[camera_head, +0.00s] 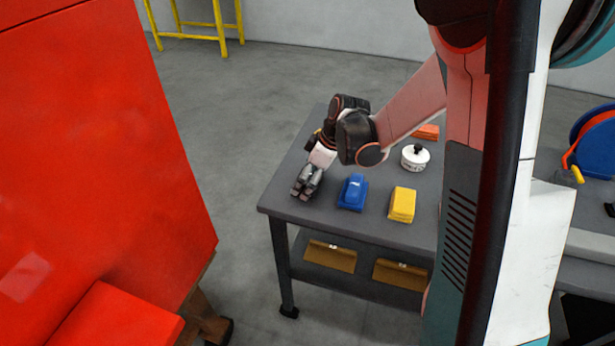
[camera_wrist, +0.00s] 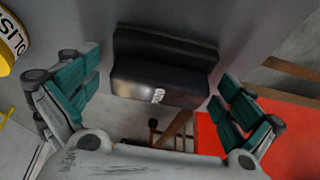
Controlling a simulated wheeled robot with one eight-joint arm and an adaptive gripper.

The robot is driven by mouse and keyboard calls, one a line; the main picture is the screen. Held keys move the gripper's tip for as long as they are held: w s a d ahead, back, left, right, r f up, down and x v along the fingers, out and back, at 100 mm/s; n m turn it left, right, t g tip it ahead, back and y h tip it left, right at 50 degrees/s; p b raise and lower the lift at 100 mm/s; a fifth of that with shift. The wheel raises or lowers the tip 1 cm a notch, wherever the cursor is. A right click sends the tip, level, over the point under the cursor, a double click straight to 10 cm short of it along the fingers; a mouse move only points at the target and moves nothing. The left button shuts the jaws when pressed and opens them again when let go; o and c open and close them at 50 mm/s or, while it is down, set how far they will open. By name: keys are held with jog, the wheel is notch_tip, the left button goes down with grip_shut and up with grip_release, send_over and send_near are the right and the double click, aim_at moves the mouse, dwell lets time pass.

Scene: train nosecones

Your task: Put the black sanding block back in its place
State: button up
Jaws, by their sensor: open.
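The black sanding block (camera_wrist: 160,72) lies on the grey table top near its edge in the wrist view. It has a ridged, stepped shape and a small white mark on its near face. My gripper (camera_wrist: 157,82) is open, with one teal-padded finger on each side of the block and a gap to both. In the head view my gripper (camera_head: 308,184) points down over the left front corner of the grey table (camera_head: 335,222). There the block is mostly hidden by the gripper and cannot be made out clearly.
A blue block (camera_head: 352,193) and a yellow block (camera_head: 402,204) stand to the right of my gripper. A white round tin (camera_head: 415,157) and an orange item (camera_head: 426,131) lie further back. A large red body (camera_head: 95,150) stands left, across open floor.

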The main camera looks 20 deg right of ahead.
jog(key=shift+r, duration=0.1)
jog(key=p+v, duration=0.4)
jog(key=v, duration=0.8)
jog(key=shift+w+a, duration=0.1)
